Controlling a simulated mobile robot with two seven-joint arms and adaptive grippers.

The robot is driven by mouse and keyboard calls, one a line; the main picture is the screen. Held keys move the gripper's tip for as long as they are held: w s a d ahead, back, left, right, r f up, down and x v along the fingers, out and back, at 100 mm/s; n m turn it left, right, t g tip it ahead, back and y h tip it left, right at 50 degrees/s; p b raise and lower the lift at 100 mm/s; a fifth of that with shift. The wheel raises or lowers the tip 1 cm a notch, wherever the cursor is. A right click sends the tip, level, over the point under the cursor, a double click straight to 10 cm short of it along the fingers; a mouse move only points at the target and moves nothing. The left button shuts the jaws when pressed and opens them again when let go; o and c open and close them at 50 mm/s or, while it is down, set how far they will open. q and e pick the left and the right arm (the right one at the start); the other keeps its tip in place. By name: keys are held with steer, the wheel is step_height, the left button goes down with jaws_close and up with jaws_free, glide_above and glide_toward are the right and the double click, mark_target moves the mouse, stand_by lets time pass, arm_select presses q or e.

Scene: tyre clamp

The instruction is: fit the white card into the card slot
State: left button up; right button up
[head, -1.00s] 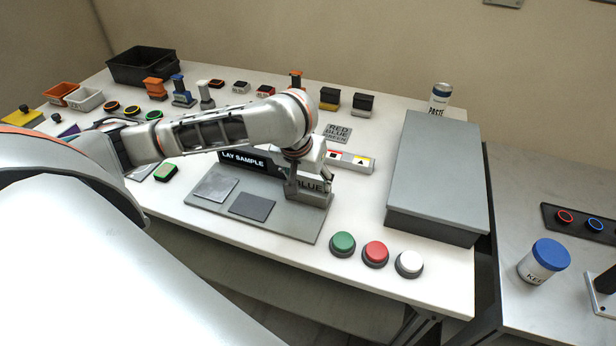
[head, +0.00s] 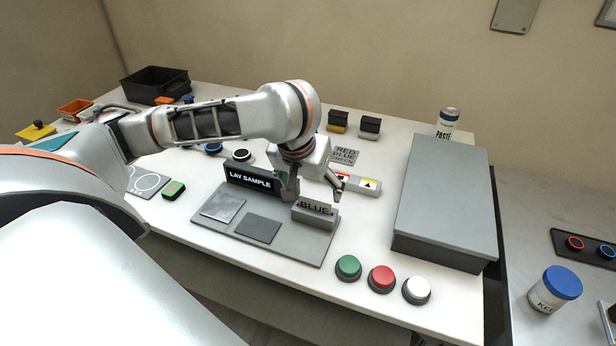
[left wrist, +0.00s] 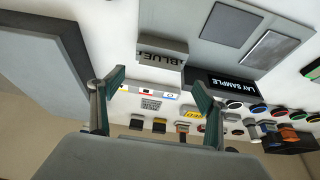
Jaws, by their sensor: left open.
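My left gripper (head: 315,188) is open and empty, just above and behind a grey block marked BLUE (head: 315,213). In the left wrist view its two fingers (left wrist: 155,88) are spread apart, with the BLUE block (left wrist: 162,55) beyond them. The block stands upright at the right end of a grey base plate (head: 285,251). I cannot make out a separate white card, nor tell whether the block is the card slot. A low strip with coloured marks (head: 362,187) lies behind the block, partly hidden by the gripper.
A LAY SAMPLE sign (head: 250,178) and two flat squares, one light (head: 222,206) and one dark (head: 258,229), are on the plate. Green (head: 348,266), red (head: 381,278) and white (head: 416,289) buttons stand in front. A large grey box (head: 443,195) stands right.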

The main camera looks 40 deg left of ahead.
arm_select(q)
steer(key=shift+v, duration=2.3)
